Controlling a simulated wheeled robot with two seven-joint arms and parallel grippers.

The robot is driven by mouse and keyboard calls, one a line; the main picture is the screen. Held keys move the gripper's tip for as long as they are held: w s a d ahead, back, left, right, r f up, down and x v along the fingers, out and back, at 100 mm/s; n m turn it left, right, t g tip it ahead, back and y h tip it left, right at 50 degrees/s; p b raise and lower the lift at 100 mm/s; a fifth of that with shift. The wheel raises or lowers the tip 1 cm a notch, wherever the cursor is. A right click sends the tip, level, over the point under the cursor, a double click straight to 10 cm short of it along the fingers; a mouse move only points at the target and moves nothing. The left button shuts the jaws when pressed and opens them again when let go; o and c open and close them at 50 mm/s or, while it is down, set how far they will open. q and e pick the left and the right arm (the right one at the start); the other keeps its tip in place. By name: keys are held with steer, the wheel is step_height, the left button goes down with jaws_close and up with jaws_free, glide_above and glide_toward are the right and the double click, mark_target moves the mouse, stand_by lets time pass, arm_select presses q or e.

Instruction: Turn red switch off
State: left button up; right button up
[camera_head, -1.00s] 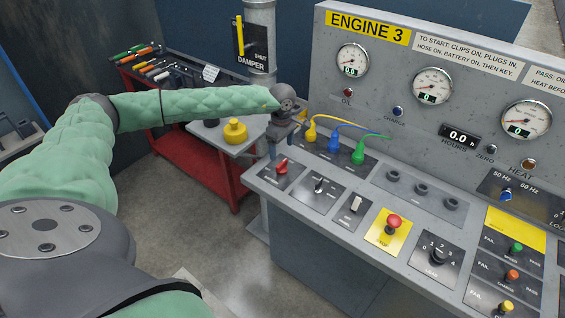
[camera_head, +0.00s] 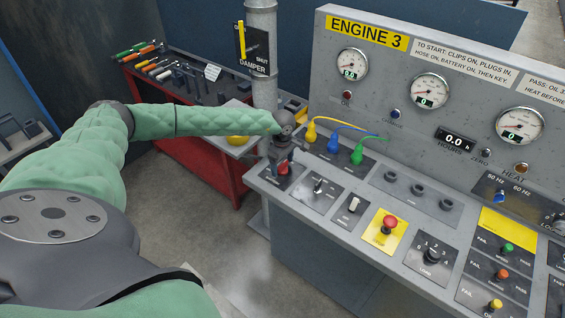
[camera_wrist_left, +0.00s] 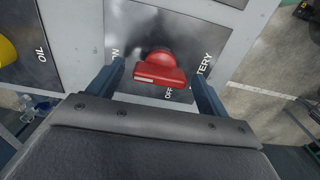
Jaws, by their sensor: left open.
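The red switch (camera_head: 283,169) is a rotary handle on a dark plate at the left end of the console's sloped panel. In the left wrist view the red switch (camera_wrist_left: 160,68) sits on a plate lettered BATTERY, with OFF just below the handle and ON, partly cut, at its left. Its bar lies roughly crosswise in that view. My left gripper (camera_head: 282,166) is over the switch and partly covers it. In the left wrist view the open fingers (camera_wrist_left: 158,85) stand on either side of the handle, with gaps showing. My right gripper is not in view.
A yellow emergency-style plate with a red button (camera_head: 390,222) lies farther right on the panel. Yellow, blue and green plugs (camera_head: 333,143) with cables stand behind the switch. A red tool cart (camera_head: 205,165) is at the left. Gauges line the upright ENGINE 3 panel.

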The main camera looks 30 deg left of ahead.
arm_select(q)
steer(key=shift+c, duration=0.5)
